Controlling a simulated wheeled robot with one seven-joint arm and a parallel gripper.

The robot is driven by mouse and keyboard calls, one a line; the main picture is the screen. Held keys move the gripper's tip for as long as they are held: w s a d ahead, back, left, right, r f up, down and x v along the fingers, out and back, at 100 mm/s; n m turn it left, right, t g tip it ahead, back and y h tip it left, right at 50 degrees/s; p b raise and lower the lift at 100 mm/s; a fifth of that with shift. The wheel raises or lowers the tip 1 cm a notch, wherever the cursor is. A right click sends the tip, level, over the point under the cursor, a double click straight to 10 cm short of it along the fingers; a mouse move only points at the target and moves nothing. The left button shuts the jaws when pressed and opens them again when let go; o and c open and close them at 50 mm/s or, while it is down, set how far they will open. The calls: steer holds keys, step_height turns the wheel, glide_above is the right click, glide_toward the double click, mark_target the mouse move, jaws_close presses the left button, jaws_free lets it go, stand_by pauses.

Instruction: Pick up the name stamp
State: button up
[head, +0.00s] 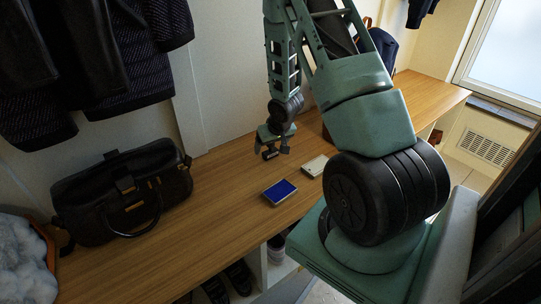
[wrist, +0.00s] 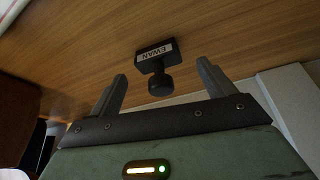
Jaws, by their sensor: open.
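The name stamp (wrist: 154,56) shows in the wrist view as a black block with a white label reading "EWAN" and a round dark knob toward me. It rests on the wooden bench top. My gripper (wrist: 162,70) is open, with one finger on each side of the stamp's line. The knob is near the fingertips, and I see no contact. In the head view my gripper (head: 273,145) is low over the bench behind the blue pad. A small dark shape under it seems to be the stamp (head: 270,154), partly unclear.
A blue-topped pad (head: 279,191) and a pale box (head: 315,165) lie on the bench near my gripper. A black bag (head: 125,190) stands to the left. Dark coats (head: 120,50) hang above. Bare bench (head: 215,180) lies between bag and pad.

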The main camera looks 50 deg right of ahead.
steer(key=shift+x, duration=1.2)
steer(key=c, duration=1.1)
steer(key=shift+o, duration=0.2)
steer(key=shift+r, duration=0.1)
step_height(320, 180, up, 10)
steer(key=p, duration=0.4)
steer(key=o, duration=0.4)
steer(key=c, duration=0.3)
steer(key=shift+o, duration=0.4)
